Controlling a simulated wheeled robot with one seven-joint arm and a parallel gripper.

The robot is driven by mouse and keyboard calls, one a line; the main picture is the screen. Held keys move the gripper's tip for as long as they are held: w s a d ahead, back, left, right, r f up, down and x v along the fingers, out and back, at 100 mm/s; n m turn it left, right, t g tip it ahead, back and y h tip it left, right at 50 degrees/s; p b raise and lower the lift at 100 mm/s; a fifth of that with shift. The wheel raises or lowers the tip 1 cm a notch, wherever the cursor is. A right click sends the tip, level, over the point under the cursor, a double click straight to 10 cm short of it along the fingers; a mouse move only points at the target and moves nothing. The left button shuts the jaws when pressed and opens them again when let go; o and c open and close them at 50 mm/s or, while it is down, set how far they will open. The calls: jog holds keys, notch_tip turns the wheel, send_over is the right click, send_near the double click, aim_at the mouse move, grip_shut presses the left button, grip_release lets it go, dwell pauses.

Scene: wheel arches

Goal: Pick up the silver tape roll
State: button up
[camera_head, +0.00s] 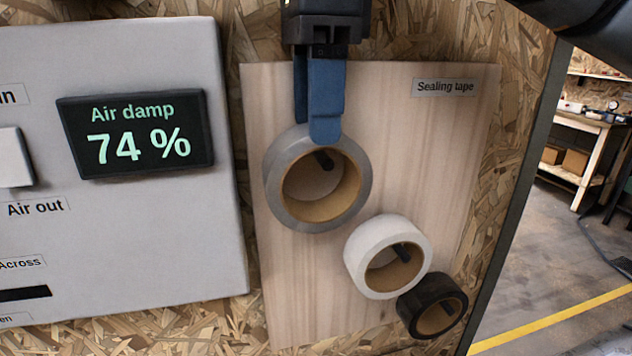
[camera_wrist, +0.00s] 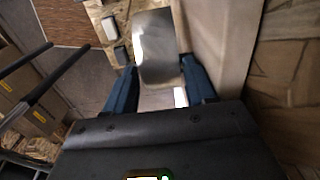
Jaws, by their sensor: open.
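The silver tape roll (camera_head: 282,190) hangs on a dark peg on a pale wooden board (camera_head: 285,270), uppermost of three rolls. Its core is brown cardboard. My gripper (camera_head: 320,132) reaches down from above, its blue fingers at the roll's top rim, one finger overlapping the front of the rim. In the wrist view the grey tape surface (camera_wrist: 155,45) lies between the two blue fingers of my gripper (camera_wrist: 157,72). The fingers are open; whether either touches the tape cannot be told. The rear finger is partly hidden in the head view.
A white tape roll (camera_head: 364,250) hangs below right of the silver one, and a black tape roll (camera_head: 412,308) hangs below that. A grey panel with a damp display (camera_head: 135,133) is at left. A "Sealing tape" label (camera_head: 446,87) is at upper right.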

jog(key=shift+f, duration=0.2)
jog(key=c, duration=0.6)
jog(key=shift+r, duration=0.15)
jog(key=shift+r, duration=1.4)
jog(key=shift+s+d+r+b, duration=0.1)
jog(key=shift+s+r+b, duration=0.1)
jog(key=shift+b, duration=0.25)
jog(key=s+d, duration=0.1)
jog(key=s, duration=0.4)
jog(key=s+d+r+b, duration=0.1)
jog(key=s+d, duration=0.1)
jog(key=s, duration=0.4)
jog(key=s+d+r+b, duration=0.1)
jog(key=s, duration=0.5)
jog(key=shift+d+r, duration=0.15)
jog(key=shift+d, duration=0.25)
